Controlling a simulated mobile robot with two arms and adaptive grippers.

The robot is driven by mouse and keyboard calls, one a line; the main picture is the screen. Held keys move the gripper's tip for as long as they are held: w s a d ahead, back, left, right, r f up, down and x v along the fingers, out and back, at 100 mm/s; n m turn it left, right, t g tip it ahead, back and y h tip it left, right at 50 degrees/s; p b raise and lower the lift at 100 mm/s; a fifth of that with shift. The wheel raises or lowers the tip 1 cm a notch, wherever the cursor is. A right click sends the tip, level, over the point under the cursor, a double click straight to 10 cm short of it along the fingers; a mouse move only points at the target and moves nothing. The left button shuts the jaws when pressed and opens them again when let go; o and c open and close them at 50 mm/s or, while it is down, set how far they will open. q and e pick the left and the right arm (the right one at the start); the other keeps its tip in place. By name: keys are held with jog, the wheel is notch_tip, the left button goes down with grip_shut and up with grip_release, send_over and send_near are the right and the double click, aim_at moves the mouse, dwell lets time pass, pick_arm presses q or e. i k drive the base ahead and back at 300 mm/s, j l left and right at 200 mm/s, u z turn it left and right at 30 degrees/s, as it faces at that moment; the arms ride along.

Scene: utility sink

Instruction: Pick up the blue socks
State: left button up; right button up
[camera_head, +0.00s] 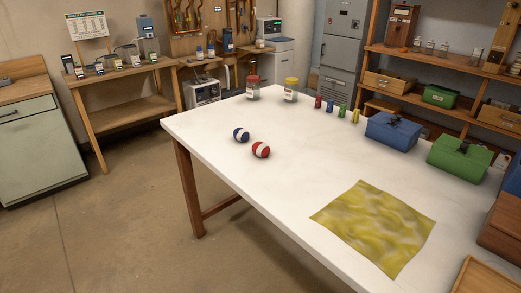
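A dark blue rolled item with a white band (241,135), which looks like the blue socks, rests near the left edge of the white table (215,165). A similar red item with a white band (261,150) sits close to it, to the right and nearer. Both are fully visible. Neither of my grippers shows in the head view.
A yellow cloth (375,229) lies on the table's near part. Two jars (253,88) and several small coloured items (329,106) stand at the back. Blue (392,131) and green (457,158) boxes line the right side. Table space around the rolled items is clear.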

aim_at(242, 135)
jog(key=i+j+z, duration=0.1)
jog(key=z, duration=0.65)
jog(key=i+j+z, duration=0.3)
jog(key=j, duration=0.35)
jog(key=j+z, duration=0.3)
jog(key=j, duration=0.4)
jog(key=j+z, duration=0.3)
jog(key=j, duration=0.4)
